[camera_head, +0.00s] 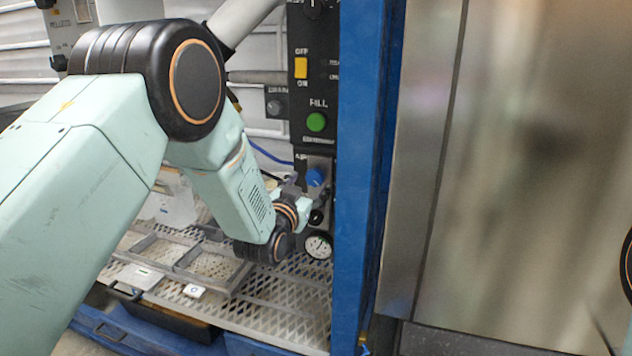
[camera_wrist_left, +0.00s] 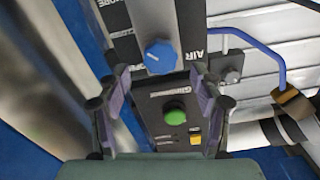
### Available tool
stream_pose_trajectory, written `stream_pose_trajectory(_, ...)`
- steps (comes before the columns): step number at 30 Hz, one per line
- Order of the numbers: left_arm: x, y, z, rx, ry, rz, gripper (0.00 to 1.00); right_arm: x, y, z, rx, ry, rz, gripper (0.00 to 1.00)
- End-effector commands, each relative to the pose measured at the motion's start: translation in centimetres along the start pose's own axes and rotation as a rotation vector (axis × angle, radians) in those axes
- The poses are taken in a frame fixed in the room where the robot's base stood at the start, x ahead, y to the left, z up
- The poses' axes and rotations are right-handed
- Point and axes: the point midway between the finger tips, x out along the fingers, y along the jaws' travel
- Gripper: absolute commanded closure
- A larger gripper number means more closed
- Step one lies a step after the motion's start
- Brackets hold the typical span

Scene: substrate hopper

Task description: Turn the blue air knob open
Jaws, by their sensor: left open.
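The blue air knob (camera_head: 314,177) sits on the dark control panel, below the green button and above a round gauge. In the left wrist view the knob (camera_wrist_left: 160,56) shows with a white pointer mark, beside the AIR label. My left gripper (camera_head: 298,186) is close to the knob in the head view, partly hidden by its own wrist. In the left wrist view its two fingers (camera_wrist_left: 162,85) are open, with the knob ahead between and beyond their tips. The fingers appear apart from the knob. My right gripper is not in view.
A green FILL button (camera_head: 316,122) and a yellow switch (camera_head: 301,68) are above the knob. A pressure gauge (camera_head: 318,245) is below it. A blue post (camera_head: 357,160) stands right of the panel. A blue hose (camera_wrist_left: 262,40) runs near the knob.

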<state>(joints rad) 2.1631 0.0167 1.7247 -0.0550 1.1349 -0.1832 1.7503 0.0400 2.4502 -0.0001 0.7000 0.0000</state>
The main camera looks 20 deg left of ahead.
Motion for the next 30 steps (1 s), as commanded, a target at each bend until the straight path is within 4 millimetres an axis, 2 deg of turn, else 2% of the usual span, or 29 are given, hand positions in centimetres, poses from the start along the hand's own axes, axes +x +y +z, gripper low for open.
stream_pose_trajectory(3,1.7,0.0,0.2,0.0,0.001,-0.001,0.35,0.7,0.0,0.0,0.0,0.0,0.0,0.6)
stream_pose_trajectory(9,3.8,0.0,0.2,-0.001,-0.001,-0.002,0.35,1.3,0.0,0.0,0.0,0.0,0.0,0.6)
stream_pose_trajectory(15,4.6,0.1,0.1,-0.001,-0.002,-0.002,0.35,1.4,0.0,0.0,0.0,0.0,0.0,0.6)
stream_pose_trajectory(23,4.7,0.3,0.0,-0.001,-0.003,-0.001,0.35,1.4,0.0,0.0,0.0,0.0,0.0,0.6)
stream_pose_trajectory(30,4.6,0.3,0.0,-0.001,-0.003,-0.001,0.55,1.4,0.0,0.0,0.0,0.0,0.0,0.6)
